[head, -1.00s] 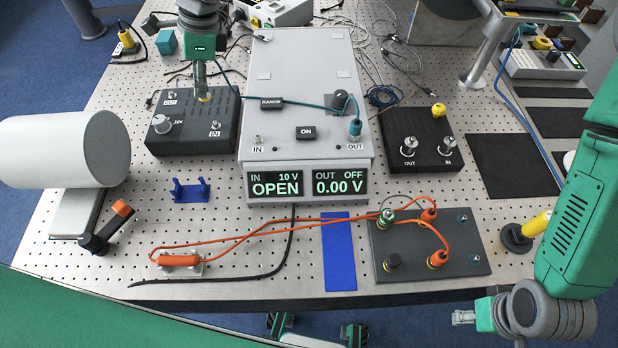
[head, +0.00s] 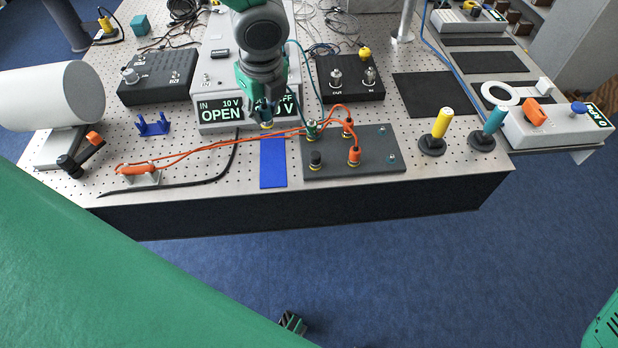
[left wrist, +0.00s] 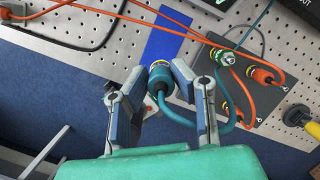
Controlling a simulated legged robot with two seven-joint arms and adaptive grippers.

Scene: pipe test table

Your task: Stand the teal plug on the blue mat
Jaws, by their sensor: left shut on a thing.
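My left gripper (head: 264,108) is shut on the teal plug (head: 266,125), whose yellow-ringed end points down. The blue mat (head: 272,172) lies flat at the table's front edge, just below and in front of the plug in the head view. The left wrist view shows the plug (left wrist: 160,80) between both fingers (left wrist: 156,90), its yellow ring overlapping the near end of the mat (left wrist: 170,36). Whether the plug touches the mat is unclear. A teal cable loops from the plug. My right gripper is out of view.
A dark panel (head: 380,160) with orange plugs stands close right of the mat. Orange leads (head: 215,147) cross the mat's far end. A grey supply (head: 205,60) stands behind. A blue cradle (head: 152,125) and an orange plug (head: 138,169) lie left.

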